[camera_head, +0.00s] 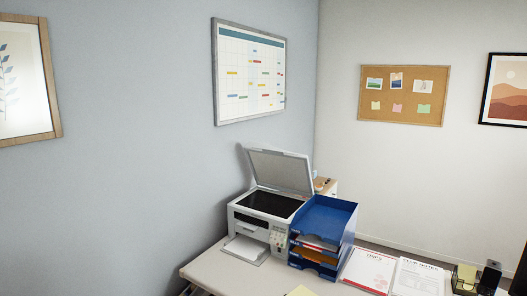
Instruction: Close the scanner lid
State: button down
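The scanner (262,217) is a white and grey printer-scanner on the desk against the left wall. Its lid (281,170) stands open, tilted up and leaning back, with its grey underside showing. The dark scanner glass (270,204) is uncovered, and I see nothing lying on it. A white output tray with paper (245,248) sticks out at the scanner's front. My gripper is not in view.
A blue stacked letter tray (323,225) holding papers and folders stands close against the scanner's right side. Printed sheets (368,271) and small desk items lie further right. The desk (215,272) is bare at its front left.

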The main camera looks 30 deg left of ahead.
aim_at(275, 169)
jog(key=k, duration=0.9)
jog(key=u, duration=0.25)
jog(key=i, duration=0.5)
jog(key=u, duration=0.55)
jog(key=i, duration=1.7)
jog(key=z, duration=0.25)
